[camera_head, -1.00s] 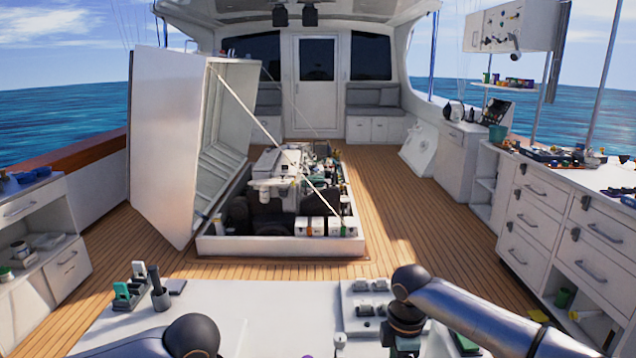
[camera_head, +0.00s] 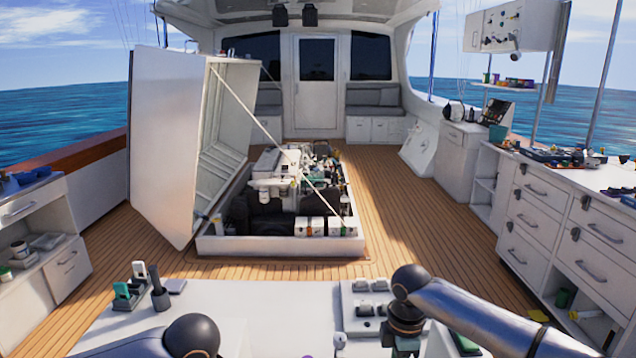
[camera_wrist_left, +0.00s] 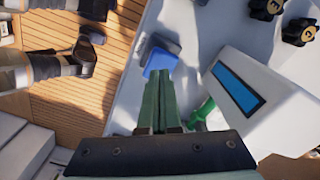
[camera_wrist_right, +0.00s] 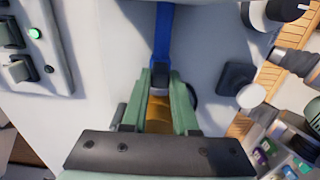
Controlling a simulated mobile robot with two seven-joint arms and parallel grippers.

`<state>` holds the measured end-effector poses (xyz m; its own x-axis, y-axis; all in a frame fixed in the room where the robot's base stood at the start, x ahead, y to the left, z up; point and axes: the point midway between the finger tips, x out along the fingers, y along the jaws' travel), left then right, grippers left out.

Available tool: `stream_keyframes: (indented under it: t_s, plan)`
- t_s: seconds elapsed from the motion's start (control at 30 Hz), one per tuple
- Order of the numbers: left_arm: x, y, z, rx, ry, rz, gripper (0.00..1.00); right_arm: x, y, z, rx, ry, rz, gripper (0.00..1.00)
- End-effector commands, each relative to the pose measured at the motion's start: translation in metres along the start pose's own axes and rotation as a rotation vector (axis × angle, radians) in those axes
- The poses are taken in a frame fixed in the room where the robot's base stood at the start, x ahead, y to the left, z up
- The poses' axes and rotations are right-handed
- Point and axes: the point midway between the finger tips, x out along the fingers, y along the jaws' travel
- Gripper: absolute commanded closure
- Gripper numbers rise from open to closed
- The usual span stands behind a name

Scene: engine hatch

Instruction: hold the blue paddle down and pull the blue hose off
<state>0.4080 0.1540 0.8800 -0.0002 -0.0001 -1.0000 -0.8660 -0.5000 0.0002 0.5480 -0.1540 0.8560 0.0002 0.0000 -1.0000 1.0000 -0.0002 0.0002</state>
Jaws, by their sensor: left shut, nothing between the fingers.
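The blue paddle (camera_wrist_left: 161,60) lies on the white panel in the left wrist view, just beyond my left fingertips. My left gripper (camera_wrist_left: 165,80) is shut and empty, its tips overlapping the paddle's near edge in the picture; I cannot tell whether they touch. The blue hose (camera_wrist_right: 163,28) runs down the white surface in the right wrist view to a dark collar (camera_wrist_right: 160,75) above a brass-coloured part (camera_wrist_right: 159,112). My right gripper (camera_wrist_right: 160,82) has its fingers apart on both sides of the collar; whether they press on it is unclear. The head view hides both fingertips.
A white box with a blue window (camera_wrist_left: 240,92) and a green fitting (camera_wrist_left: 203,110) stand right of my left fingers. A black knob (camera_wrist_right: 265,15) and a dark square block (camera_wrist_right: 236,78) are right of the hose. The switch box (camera_wrist_right: 33,45) is left of it.

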Motion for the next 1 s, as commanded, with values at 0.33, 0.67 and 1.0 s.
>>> stream_keyframes:
  t_s: [0.33,0.67,1.0]
  plan:
    - [0.000,0.000,0.000,0.000,0.000,0.000,1.00,0.000,0.000,0.000,0.000,0.000,-0.001,1.00]
    - [0.003,0.000,0.000,0.000,0.000,0.000,1.00,0.000,0.000,0.000,0.000,0.000,-0.001,1.00]
    - [0.013,0.000,0.000,-0.001,0.000,0.002,1.00,0.000,0.000,0.000,0.000,0.000,-0.001,1.00]
